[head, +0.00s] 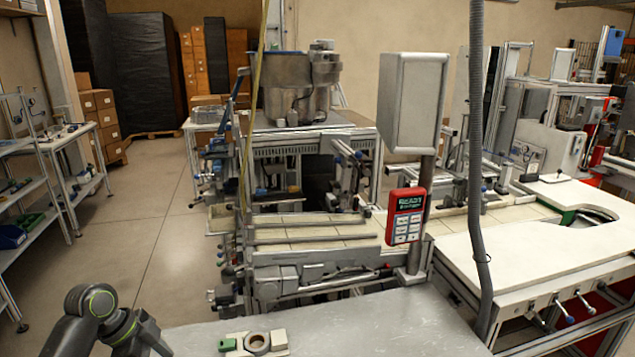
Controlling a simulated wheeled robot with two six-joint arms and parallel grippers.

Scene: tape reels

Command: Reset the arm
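My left arm shows at the bottom left of the head view as dark grey links with green rings. It bends down and leaves the picture at the bottom edge, so its gripper is out of view. My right arm and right gripper do not show. A small ring-shaped reel (257,342) sits on a light fixture at the front edge of the grey metal table (370,322). A small green block (227,345) is at the left of the reel. My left arm is apart from the reel, to its left.
A red keypad panel (405,217) stands on a post behind the table. A grey hose (476,170) hangs down at the table's right side. A white worktop (530,255) is at the right. Shelves (40,220) stand at the far left, with open floor (150,235) between.

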